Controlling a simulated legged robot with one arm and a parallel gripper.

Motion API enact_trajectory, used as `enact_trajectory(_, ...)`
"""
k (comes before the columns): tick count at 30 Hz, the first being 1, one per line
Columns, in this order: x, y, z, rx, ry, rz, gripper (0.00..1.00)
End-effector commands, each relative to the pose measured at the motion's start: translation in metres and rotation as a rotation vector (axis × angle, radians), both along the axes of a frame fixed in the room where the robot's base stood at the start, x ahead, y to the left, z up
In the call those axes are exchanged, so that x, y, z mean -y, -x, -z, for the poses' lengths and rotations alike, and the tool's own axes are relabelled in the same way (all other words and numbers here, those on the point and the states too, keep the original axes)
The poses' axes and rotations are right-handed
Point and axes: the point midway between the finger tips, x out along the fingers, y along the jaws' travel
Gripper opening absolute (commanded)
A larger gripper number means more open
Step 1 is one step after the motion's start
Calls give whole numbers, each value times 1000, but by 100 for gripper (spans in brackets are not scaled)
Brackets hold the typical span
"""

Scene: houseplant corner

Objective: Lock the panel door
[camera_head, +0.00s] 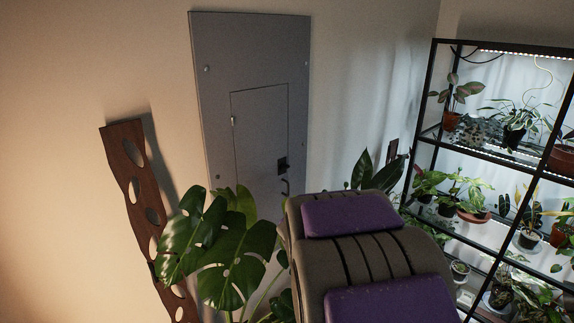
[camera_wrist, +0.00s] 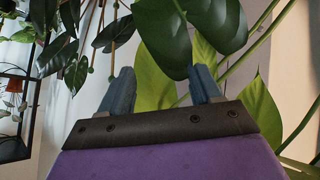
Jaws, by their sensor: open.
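A grey metal panel (camera_head: 250,50) is mounted on the wall, and its smaller inset door (camera_head: 258,125) looks flush with the frame. A dark latch (camera_head: 282,165) sits on the right side of the door, with a curved handle (camera_head: 287,186) just below it. Leaves and my arm hide the panel's lower part. My gripper (camera_wrist: 160,90) is open and empty in the wrist view, its two blue-grey fingers apart among large green leaves. In the head view my arm hides the gripper, so its distance from the latch cannot be told.
A monstera plant (camera_head: 232,250) stands in front of the panel's lower part. A brown wooden board with oval holes (camera_head: 140,190) leans on the wall at left. A black shelf rack (camera_head: 425,95) with several potted plants stands at right. Leaves (camera_wrist: 215,30) crowd the gripper.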

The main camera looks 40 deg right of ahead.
Motion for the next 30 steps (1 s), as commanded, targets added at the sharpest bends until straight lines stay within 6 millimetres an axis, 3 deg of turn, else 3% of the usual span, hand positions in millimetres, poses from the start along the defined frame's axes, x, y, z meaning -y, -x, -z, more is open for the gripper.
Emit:
enact_trajectory(1, 24, -11, -8, 49, 19, -6, 64)
enact_trajectory(6, 80, -47, -34, 247, 69, -97, 64)
enact_trajectory(12, 121, -63, -49, 460, 48, -245, 64)
enact_trajectory(19, 139, -46, -57, 679, -60, -423, 64)
enact_trajectory(25, 136, -27, -60, 787, -137, -511, 64)
enact_trajectory(30, 132, -30, -62, 807, -152, -533, 64)
